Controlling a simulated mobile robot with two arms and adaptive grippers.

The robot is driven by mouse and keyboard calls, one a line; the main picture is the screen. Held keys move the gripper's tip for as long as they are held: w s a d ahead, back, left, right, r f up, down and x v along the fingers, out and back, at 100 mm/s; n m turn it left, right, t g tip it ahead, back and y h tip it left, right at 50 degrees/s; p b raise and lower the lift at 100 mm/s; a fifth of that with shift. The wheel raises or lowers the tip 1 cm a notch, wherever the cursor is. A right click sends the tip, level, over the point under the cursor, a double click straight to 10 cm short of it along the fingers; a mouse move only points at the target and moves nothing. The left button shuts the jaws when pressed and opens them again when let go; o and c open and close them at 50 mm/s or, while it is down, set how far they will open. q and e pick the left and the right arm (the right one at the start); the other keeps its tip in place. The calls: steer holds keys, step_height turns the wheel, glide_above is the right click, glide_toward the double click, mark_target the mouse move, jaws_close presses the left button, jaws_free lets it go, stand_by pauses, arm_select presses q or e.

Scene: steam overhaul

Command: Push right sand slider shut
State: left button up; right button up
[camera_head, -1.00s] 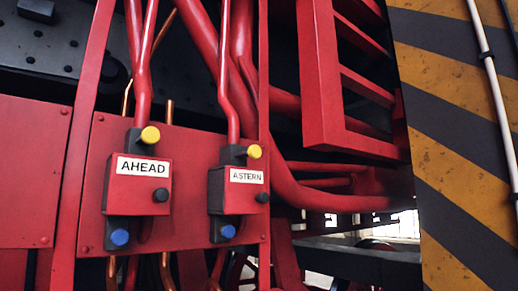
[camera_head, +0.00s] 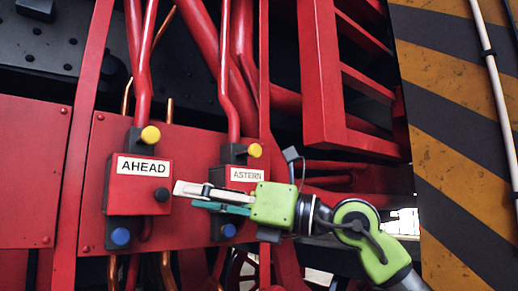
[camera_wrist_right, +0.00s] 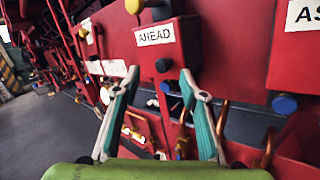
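A red box labelled AHEAD (camera_head: 124,192) and a red box labelled ASTERN (camera_head: 240,187) sit side by side on a red panel; no part is marked as a sand slider. Each has a yellow knob above and a blue knob below. My right gripper (camera_head: 184,196) reaches in from the right across the ASTERN box, hiding much of it. Its tips are near the AHEAD box's black knob (camera_head: 161,194). In the right wrist view, my right gripper (camera_wrist_right: 160,82) is open and empty. The black knob (camera_wrist_right: 162,65) shows between the tips; contact cannot be told. My left gripper is out of view.
Red pipes (camera_head: 230,90) run down to the boxes, and copper pipes (camera_head: 166,270) hang below. A red ladder-like frame (camera_head: 322,80) stands at upper right. A yellow-and-black striped panel (camera_head: 455,180) bounds the right. Grey floor (camera_wrist_right: 45,135) is clear at left in the wrist view.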

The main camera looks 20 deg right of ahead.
steer(key=d+r+m+t+h, duration=0.1)
steer(key=d+r+t+h, duration=0.2)
steer(key=d+r+h, duration=0.4)
steer(key=m+t+h, duration=0.3)
glide_toward(257, 149)
steer(key=p+x, duration=0.6)
steer(key=x, duration=0.1)
steer(key=shift+w+a+r, duration=0.1)
steer(key=shift+w+a, duration=0.05)
steer(key=shift+w, duration=0.2)
steer(key=shift+w+a+p, duration=0.2)
steer(key=shift+w+p, duration=0.2)
steer(key=shift+w, duration=0.3)
jaws_close()
